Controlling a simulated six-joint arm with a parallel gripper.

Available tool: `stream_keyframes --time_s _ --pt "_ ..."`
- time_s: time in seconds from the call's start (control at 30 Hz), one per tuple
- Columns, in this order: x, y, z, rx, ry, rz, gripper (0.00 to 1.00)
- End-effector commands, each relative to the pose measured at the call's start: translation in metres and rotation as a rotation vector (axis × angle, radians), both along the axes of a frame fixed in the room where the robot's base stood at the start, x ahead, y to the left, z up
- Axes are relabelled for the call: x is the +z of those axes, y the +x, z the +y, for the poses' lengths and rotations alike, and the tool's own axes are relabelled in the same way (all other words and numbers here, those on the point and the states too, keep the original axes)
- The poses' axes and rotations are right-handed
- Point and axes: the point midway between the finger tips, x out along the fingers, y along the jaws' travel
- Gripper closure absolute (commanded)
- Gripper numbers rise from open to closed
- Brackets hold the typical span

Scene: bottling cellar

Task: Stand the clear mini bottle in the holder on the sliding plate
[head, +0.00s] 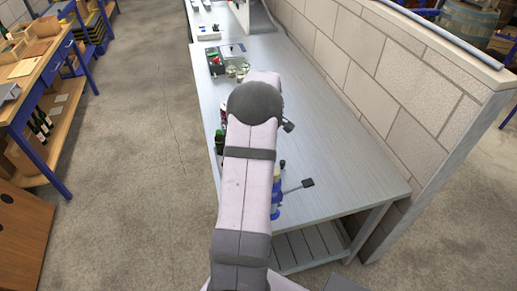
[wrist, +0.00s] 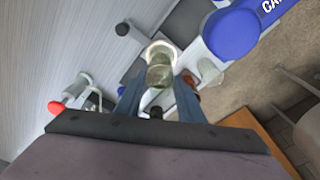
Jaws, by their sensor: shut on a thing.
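In the wrist view my gripper (wrist: 158,98) has one blue-grey finger on each side of the clear mini bottle (wrist: 159,75) and is shut on it. The bottle is see-through with a greenish tint and is seen nearly along its length. A pale ring (wrist: 161,47) shows around its far end. I cannot tell whether this ring is the holder or whether the bottle stands in it. Grey plate-like parts lie beyond the bottle, but I cannot make out the sliding plate for certain. In the head view my arm hides the gripper and the bottle.
A blue device (wrist: 232,32) with white lettering stands close at the right; it also shows in the head view (head: 276,193). A red-knobbed fitting (wrist: 56,107) lies at the left. Clear cups (head: 238,70) stand farther along the bench (head: 320,150). The bench's right half is clear, beside a block wall (head: 375,90).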

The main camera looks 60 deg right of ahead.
Motion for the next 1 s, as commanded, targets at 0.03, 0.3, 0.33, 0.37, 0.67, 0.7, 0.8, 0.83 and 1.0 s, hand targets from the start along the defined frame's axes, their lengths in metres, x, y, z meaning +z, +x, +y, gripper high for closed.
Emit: stream_keyframes --time_s 0.03,0.3,0.33,0.37,0.67,0.7,0.8,0.83,1.0 --pt "0.001 0.0 0.0 0.0 -0.001 -0.001 1.0" --pt "0.001 0.0 0.0 0.0 -0.001 -0.001 1.0" --pt "0.001 0.0 0.0 0.0 -0.001 -0.001 1.0" --pt "0.001 0.0 0.0 0.0 -0.001 -0.001 1.0" --pt "-0.002 0.0 0.0 0.0 -0.001 -0.001 1.0" --pt "-0.003 0.0 0.0 0.0 -0.001 -0.001 1.0" --pt "-0.005 0.0 0.0 0.0 -0.001 -0.001 1.0" --pt "-0.006 0.0 0.0 0.0 -0.001 -0.001 1.0" --pt "-0.011 0.0 0.0 0.0 -0.001 -0.001 1.0"
